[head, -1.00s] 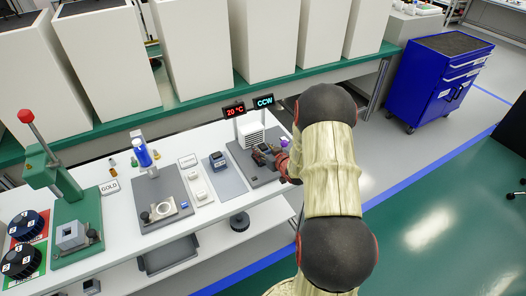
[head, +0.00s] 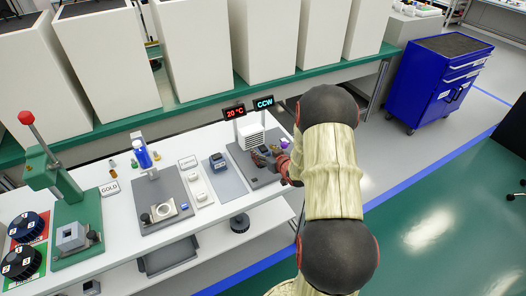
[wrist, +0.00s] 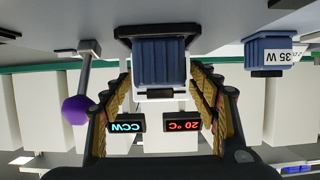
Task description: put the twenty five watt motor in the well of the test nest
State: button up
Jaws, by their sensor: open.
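A blue finned motor (wrist: 160,62) stands upside down in the wrist view, which is inverted, with a dark square piece (wrist: 158,31) at its foot. No wattage label shows on it. In the head view this motor (head: 263,150) is on the grey plate of the test nest (head: 246,170), in front of the white finned block. I cannot tell how deep it sits in the well. My gripper (wrist: 160,95) is open, with a finger on each side of the motor; in the head view my gripper (head: 277,153) is at the plate's right side.
A second blue motor (wrist: 269,52), labelled what looks like 35 W, stands beside; the head view shows it on a grey mat (head: 231,183). A purple-knobbed lever (wrist: 75,110) is close to my finger. Displays read 20 °C (head: 235,112) and CCW (head: 264,103). A green press (head: 50,180) stands left.

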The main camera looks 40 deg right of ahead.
jog(key=p+v, duration=0.3)
jog(key=v, duration=0.8)
jog(key=a+r+n+g, duration=0.1)
jog(key=a+r+g, duration=0.1)
jog(key=a+r, duration=0.6)
jog(key=a+r+g, duration=0.2)
jog(key=a+r, duration=0.4)
jog(key=r, duration=0.4)
jog(key=s+a+r+n+g+y, duration=0.1)
jog(key=s+a+r, duration=0.2)
jog(key=s+a, duration=0.7)
jog(key=s+a+r+g+y, duration=0.2)
jog(key=s+a+r, duration=0.2)
jog(key=s+a, duration=0.6)
jog(key=shift+a+n, duration=0.2)
jog(key=shift+n, duration=0.2)
jog(key=shift+s+d+r, duration=0.1)
jog(key=shift+r, duration=0.05)
